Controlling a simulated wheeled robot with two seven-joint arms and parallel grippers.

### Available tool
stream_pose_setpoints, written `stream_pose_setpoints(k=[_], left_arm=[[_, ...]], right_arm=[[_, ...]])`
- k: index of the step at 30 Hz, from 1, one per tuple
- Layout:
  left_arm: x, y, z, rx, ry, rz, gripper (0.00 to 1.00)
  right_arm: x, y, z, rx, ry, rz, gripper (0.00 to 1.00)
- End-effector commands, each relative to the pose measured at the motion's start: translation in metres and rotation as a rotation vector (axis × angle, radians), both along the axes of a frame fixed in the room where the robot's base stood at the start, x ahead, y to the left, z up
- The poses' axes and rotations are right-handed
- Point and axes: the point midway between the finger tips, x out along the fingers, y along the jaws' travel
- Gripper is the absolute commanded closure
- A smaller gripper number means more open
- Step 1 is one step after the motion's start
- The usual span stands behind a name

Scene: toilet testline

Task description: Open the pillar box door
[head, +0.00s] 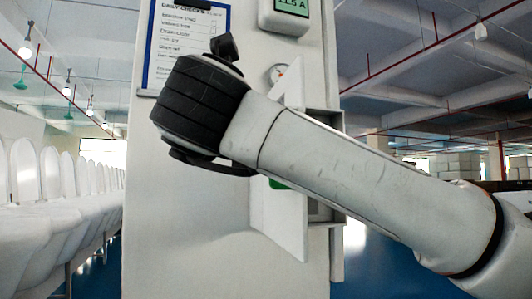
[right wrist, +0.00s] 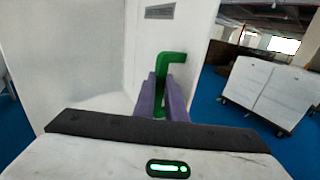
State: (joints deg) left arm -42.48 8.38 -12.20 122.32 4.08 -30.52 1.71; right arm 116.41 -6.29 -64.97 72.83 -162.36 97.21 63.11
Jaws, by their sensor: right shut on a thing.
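The pillar box door (head: 281,225) is a white panel standing ajar, swung out from the box (head: 325,122) on the white pillar. Part of the box's opening shows to the right of the door. My right arm crosses in front and hides the door's middle. A bit of the green handle (head: 278,184) shows below the arm. In the right wrist view my right gripper (right wrist: 165,88), with purple fingers, is shut on the bent green handle (right wrist: 170,58). My left gripper is in neither view.
The pillar (head: 190,230) carries a clipboard (head: 185,40), a display unit (head: 285,12) and a round gauge (head: 277,73). Rows of white toilets (head: 50,200) line the left. In the right wrist view, white boxes (right wrist: 270,90) stand at right beyond open blue floor.

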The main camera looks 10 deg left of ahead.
Motion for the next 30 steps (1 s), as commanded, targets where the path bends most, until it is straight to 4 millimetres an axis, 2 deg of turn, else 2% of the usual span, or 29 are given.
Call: stream_pose_setpoints(k=[2,15,16,19,30], left_arm=[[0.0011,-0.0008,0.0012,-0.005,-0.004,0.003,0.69],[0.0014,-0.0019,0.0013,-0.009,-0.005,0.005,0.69],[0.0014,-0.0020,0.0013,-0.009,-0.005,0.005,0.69],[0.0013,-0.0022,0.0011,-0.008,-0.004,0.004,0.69],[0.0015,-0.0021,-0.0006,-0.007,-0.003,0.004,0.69]], right_arm=[[0.0052,-0.0048,0.0042,0.001,-0.009,-0.019,1.00],[0.0074,-0.0060,0.0041,0.002,-0.006,-0.032,1.00],[0.0075,-0.0061,0.0040,0.002,-0.006,-0.032,0.88],[0.0070,-0.0052,0.0032,0.003,-0.004,-0.031,0.71],[0.0025,-0.0021,0.0017,0.002,-0.003,-0.025,0.70]])
